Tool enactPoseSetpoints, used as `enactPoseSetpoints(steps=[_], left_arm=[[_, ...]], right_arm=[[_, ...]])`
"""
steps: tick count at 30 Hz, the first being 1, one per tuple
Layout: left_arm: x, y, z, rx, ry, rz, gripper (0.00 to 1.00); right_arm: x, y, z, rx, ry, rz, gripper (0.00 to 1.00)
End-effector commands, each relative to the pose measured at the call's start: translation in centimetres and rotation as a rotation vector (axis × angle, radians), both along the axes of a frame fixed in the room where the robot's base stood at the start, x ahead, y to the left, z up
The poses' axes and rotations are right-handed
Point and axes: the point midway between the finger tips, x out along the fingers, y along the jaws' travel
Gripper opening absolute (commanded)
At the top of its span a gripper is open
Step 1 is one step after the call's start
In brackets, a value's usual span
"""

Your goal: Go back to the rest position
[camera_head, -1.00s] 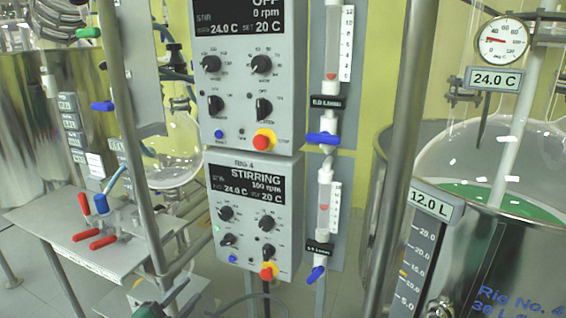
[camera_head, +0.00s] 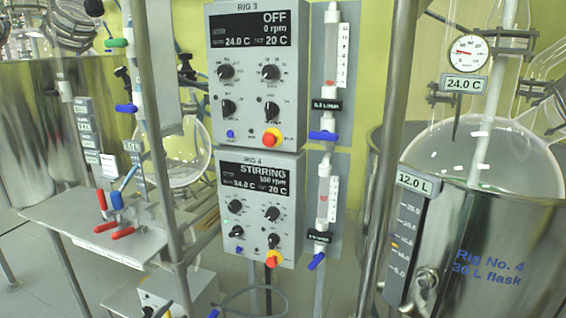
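Neither of my grippers shows in the head view. The upper control box (camera_head: 240,100), labelled RIG 3, reads OFF and 0 rpm. The lower control box (camera_head: 243,230), labelled RIG 4, reads STIRRING, with a small green light on its left. Each box has black knobs and a red-and-yellow stop button. The steel vessel (camera_head: 500,225) marked Rig No. 4, 30 L flask stands at the right, with a 12.0 L level display (camera_head: 417,182) and a glass flask (camera_head: 490,150) inside it.
A metal shelf (camera_head: 75,215) at left carries red- and blue-handled valves. Upright poles (camera_head: 390,150) stand in front on both sides. Flow tubes with blue taps (camera_head: 322,136) hang beside the boxes. A dial gauge (camera_head: 468,53) and a 24.0 C display (camera_head: 465,86) are upper right.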

Motion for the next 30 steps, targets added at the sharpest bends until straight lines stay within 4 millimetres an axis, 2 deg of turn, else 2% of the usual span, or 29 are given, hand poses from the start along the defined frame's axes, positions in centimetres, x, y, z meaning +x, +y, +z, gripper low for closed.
enactPoseSetpoints(steps=[5, 8, 11, 15, 20, 21, 22, 26, 30], left_arm=[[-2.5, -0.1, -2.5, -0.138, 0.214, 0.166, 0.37], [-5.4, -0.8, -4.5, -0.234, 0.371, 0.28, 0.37], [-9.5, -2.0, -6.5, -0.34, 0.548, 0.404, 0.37], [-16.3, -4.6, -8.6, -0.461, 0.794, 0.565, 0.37], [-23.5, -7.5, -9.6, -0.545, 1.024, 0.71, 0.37], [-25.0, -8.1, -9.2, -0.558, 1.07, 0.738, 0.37], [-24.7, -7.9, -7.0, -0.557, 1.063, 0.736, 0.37], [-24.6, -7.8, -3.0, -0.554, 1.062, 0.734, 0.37], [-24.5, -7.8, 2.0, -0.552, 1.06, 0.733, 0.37]], right_arm=[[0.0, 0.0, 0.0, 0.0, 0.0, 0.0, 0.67], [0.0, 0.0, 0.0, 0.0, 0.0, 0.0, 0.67], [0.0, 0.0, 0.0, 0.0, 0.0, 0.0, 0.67], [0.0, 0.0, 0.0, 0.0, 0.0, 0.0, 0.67], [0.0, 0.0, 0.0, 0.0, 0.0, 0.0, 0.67], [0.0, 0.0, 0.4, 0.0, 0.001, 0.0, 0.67], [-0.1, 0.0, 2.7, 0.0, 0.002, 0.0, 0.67], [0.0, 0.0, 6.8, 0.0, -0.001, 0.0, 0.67], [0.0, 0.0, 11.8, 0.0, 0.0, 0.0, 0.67]])
